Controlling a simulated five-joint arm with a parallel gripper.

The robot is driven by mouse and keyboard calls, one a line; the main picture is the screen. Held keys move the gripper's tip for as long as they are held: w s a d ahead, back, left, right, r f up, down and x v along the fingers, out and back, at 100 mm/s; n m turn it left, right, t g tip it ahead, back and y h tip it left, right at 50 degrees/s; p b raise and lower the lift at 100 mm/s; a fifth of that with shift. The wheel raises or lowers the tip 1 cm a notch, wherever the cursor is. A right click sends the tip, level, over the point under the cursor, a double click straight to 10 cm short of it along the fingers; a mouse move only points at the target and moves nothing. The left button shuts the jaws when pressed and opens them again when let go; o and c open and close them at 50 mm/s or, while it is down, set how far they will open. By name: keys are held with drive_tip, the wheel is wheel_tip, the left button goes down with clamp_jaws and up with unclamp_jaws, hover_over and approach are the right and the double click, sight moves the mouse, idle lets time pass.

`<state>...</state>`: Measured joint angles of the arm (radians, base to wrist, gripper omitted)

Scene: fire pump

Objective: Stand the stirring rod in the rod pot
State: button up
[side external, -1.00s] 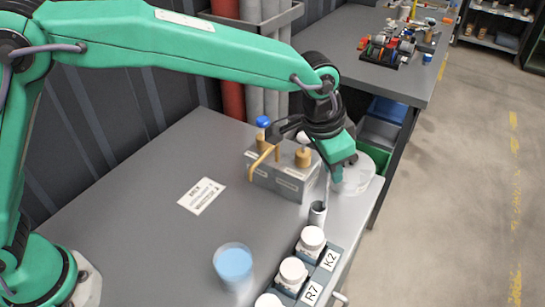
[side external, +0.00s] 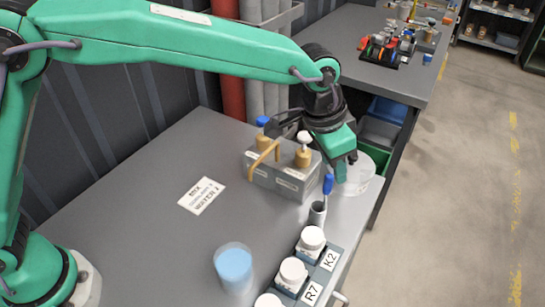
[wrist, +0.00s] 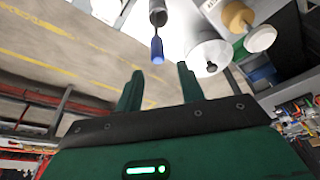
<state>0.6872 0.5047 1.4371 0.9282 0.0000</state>
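The stirring rod, with a blue handle (side external: 328,184), stands in the small grey rod pot (side external: 318,212), handle up and leaning slightly. In the wrist view the blue handle (wrist: 157,50) and its thin stem show at the mouth of the rod pot (wrist: 157,14). The lower part of the rod is hidden inside the pot. My gripper (side external: 345,160) is above and to the right of the handle, apart from it. In the wrist view my gripper's (wrist: 160,86) two fingers are spread with nothing between them.
A grey block (side external: 283,174) with blue and white knobs stands behind the pot. A clear round dish (side external: 362,180) is beneath my gripper. White-lidded jars (side external: 311,240) line the front edge. A cup of blue liquid (side external: 234,268) stands left.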

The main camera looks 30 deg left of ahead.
drive_tip(key=v, duration=1.1)
drive_tip(key=shift+r, duration=0.35)
drive_tip(key=shift+s, duration=0.1)
drive_tip(key=shift+a, duration=0.1)
drive_tip(key=s+a+r+n+t, duration=0.1)
drive_tip(key=s+a+n, duration=0.15)
drive_tip(key=a, duration=0.75)
drive_tip(key=s+a+r+n+t, duration=0.1)
drive_tip(key=s+a+r, duration=0.15)
drive_tip(key=a, duration=0.75)
drive_tip(key=s+a+f+n+y, duration=0.1)
drive_tip(key=s+a+f+n, duration=0.1)
drive_tip(key=s+a+f, duration=0.2)
drive_tip(key=s+a+f+n+t+y, duration=0.1)
drive_tip(key=s+a+f, duration=0.3)
drive_tip(key=s+a, duration=0.6)
drive_tip(key=shift+s+n, duration=0.15)
drive_tip(key=shift+n, duration=0.5)
